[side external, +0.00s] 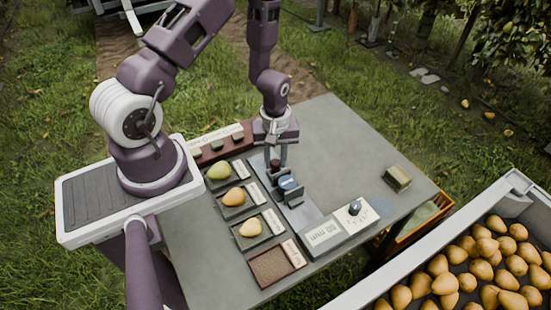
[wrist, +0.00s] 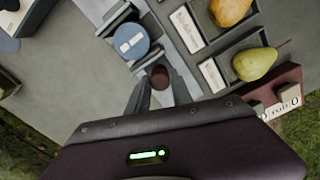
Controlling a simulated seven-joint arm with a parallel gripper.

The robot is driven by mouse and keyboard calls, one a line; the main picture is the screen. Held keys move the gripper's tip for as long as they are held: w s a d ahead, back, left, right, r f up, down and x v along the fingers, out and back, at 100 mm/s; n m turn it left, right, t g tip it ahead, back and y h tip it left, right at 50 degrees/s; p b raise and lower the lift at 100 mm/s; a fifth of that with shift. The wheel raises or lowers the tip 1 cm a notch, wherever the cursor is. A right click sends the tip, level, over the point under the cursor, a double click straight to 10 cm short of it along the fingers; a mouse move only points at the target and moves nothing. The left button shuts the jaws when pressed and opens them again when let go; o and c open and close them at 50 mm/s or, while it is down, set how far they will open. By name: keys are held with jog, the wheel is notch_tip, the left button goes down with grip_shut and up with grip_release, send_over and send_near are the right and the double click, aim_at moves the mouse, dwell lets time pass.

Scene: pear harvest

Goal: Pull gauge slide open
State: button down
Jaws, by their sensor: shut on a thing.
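The gauge (side external: 300,212) lies on the grey table as a long pale rail with grey jaw blocks and a blue round part (side external: 287,184) between them. Its slide has a dark red knob (side external: 275,163). My gripper (side external: 276,158) points down at the gauge's far end, shut on this knob. In the wrist view the knob (wrist: 160,76) sits between the fingertips of my gripper (wrist: 158,84), and the blue round part (wrist: 131,42) is just beyond it. The fingers hide part of the rail.
Trays holding a green pear (side external: 219,171), an orange-yellow pear (side external: 234,196) and a yellow pear (side external: 249,229) stand close left of the gauge. A display box (side external: 326,236) with a dial is at its near end. A small block (side external: 397,178) lies right. The table's right back is clear.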

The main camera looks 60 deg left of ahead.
dwell(0.7)
jog(key=shift+a, duration=1.85)
jog(key=c, duration=1.1)
grip_release()
notch_tip(320, 180, up, 7)
jog(key=shift+r, duration=0.1)
jog(key=shift+r, duration=0.1)
